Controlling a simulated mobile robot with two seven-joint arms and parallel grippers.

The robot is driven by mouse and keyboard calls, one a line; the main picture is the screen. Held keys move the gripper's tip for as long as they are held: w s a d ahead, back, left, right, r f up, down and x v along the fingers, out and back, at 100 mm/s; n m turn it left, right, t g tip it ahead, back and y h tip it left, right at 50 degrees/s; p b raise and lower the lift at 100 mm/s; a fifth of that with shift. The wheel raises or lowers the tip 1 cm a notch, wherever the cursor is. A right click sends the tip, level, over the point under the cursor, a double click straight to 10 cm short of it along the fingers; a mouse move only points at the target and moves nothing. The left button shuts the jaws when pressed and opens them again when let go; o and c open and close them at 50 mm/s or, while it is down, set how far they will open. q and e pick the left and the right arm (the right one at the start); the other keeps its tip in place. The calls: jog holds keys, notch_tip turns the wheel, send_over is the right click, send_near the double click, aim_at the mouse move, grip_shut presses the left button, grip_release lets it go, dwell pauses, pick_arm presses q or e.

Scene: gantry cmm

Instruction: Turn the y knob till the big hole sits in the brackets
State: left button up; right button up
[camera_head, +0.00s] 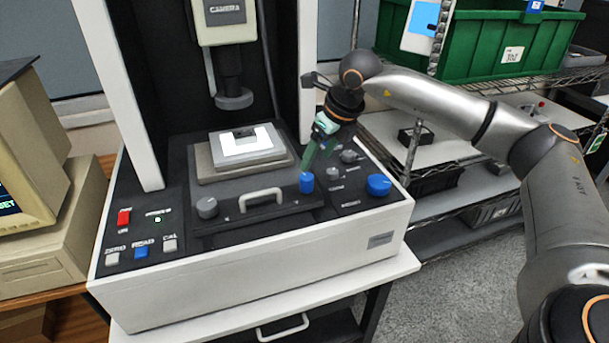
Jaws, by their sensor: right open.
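The measuring machine has a stage (205,170) with a pale, brightly lit part (247,142) on it, under the camera head (234,98). The holes and any brackets cannot be made out. Its panel carries a small blue knob (306,183), a large blue knob (379,185), a grey knob (207,207) at the left, and small grey knobs (333,174) at the right. I cannot read which is the y knob. My right gripper (309,168) is open, pointing down, its tips just above or beside the small blue knob; contact is unclear. My left gripper is out of view.
A beige monitor (24,155) stands at the left, its screen almost wholly cut off. A red switch (124,218) and several buttons (141,252) sit at the panel's left. A grey handle (261,199) rises at the front. Wire shelves with a green crate (480,45) stand behind right.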

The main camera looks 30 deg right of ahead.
aim_at(307, 176)
jog(key=x, duration=0.8)
jog(key=shift+w+f+p, duration=0.1)
jog(key=shift+f+p, duration=0.1)
jog(key=shift+p, duration=0.15)
grip_shut()
